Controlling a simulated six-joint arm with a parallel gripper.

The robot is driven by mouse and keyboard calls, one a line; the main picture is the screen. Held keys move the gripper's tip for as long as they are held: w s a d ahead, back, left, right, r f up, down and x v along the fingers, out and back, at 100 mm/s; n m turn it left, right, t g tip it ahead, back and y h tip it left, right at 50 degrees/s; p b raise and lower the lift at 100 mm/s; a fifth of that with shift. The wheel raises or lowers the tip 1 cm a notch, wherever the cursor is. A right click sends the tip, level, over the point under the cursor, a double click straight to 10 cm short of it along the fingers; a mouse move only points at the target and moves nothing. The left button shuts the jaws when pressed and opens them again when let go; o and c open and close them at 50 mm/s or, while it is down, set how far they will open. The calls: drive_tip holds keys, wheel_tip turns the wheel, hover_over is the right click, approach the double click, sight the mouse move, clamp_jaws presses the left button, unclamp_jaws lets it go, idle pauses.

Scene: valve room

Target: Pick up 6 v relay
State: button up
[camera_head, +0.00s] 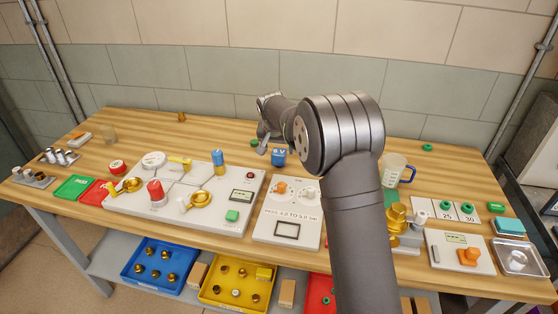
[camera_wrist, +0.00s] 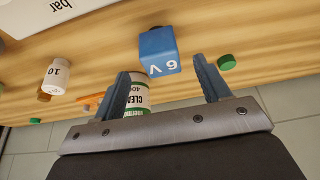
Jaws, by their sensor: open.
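The 6 V relay is a small blue block (camera_wrist: 158,50) with white "6 V" lettering, standing on the wooden table. In the wrist view it lies ahead of my gripper (camera_wrist: 166,88), roughly between the lines of the two fingers and apart from both. My gripper is open and empty. In the head view the blue relay (camera_head: 279,157) stands behind the pressure panel, just right of my gripper (camera_head: 262,142), with my arm close on its right side.
In the wrist view a green cap (camera_wrist: 227,62) lies right of the relay, and a labelled can (camera_wrist: 138,92) shows behind the left finger. A white "10" weight (camera_wrist: 58,76) stands left. The white panel (camera_head: 290,212) lies in front of the relay.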

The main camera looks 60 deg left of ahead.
sight(279, 153)
drive_tip(key=x, duration=0.6)
drive_tip(key=shift+a+f, duration=0.1)
drive_tip(key=shift+f, duration=0.2)
drive_tip(key=c, duration=1.1)
drive_tip(key=shift+r, duration=0.15)
